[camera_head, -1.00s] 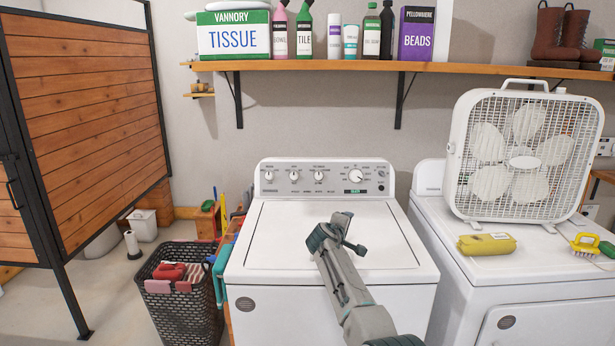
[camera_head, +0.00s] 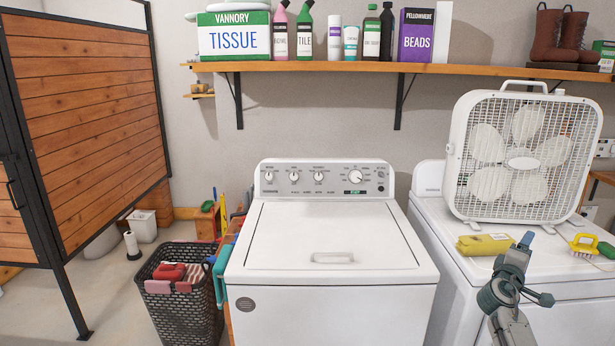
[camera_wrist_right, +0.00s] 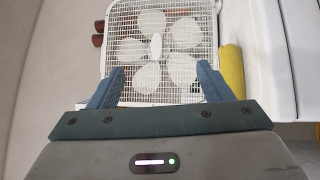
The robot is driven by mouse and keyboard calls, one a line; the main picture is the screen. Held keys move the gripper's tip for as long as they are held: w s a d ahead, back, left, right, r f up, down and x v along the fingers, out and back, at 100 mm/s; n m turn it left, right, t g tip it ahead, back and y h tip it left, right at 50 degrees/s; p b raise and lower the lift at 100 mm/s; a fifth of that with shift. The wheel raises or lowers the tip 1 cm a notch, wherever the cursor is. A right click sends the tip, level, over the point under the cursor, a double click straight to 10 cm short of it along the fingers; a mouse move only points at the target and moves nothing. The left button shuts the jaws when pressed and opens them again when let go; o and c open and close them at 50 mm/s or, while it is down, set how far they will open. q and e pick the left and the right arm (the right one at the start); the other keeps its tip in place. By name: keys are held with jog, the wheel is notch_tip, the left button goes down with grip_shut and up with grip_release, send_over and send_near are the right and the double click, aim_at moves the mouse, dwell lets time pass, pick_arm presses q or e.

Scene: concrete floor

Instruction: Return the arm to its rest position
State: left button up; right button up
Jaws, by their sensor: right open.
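My right arm comes in from the bottom right of the head view. Its gripper (camera_head: 535,268) is in front of the white machine on the right, over its front part in the picture. In the right wrist view the two blue-grey fingers of the gripper (camera_wrist_right: 160,75) stand well apart with nothing between them, and they point toward the box fan (camera_wrist_right: 156,45). The right gripper is open and empty. My left gripper is in neither view.
The washer (camera_head: 330,235) stands in the middle with its lid down. On the right machine (camera_head: 465,285) are the white fan (camera_head: 520,155), a yellow pouch (camera_head: 487,244) and a yellow brush (camera_head: 583,243). A dark laundry basket (camera_head: 185,315) stands left. A wooden shelf (camera_head: 330,69) holds bottles above.

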jog(key=w+a+m+t+y, duration=0.6)
jog(key=a+m+y, duration=0.1)
jog(key=a+y, duration=0.5)
jog(key=s+a+f+g, duration=0.15)
jog(key=s+f, duration=0.35)
jog(key=f, duration=0.9)
jog(key=s+f+g, duration=0.3)
jog(key=s+f, duration=0.2)
jog(key=f, duration=0.9)
jog(key=s+a+f+g, duration=0.1)
jog(key=s+f+g, duration=0.3)
jog(key=f, duration=1)
jog(key=s+a+f+g+y, duration=0.1)
jog(key=s+a+f+g, duration=0.1)
jog(key=s+f, duration=1)
jog(key=s+a+f+g, duration=0.2)
jog(key=s+f, duration=0.8)
jog(key=s, duration=0.3)
jog(key=s+a+f+g, duration=0.1)
jog(key=s+a+f, duration=0.1)
jog(key=s, duration=0.9)
jog(key=s+a+f+g, duration=0.2)
jog(key=s+f, duration=0.3)
jog(key=s, duration=0.6)
jog(key=s+a+f+g+y, duration=0.1)
jog(key=s+a+f+g, duration=0.1)
jog(key=s, duration=1)
jog(key=shift+f+m, duration=0.4)
jog(key=shift+f, duration=0.3)
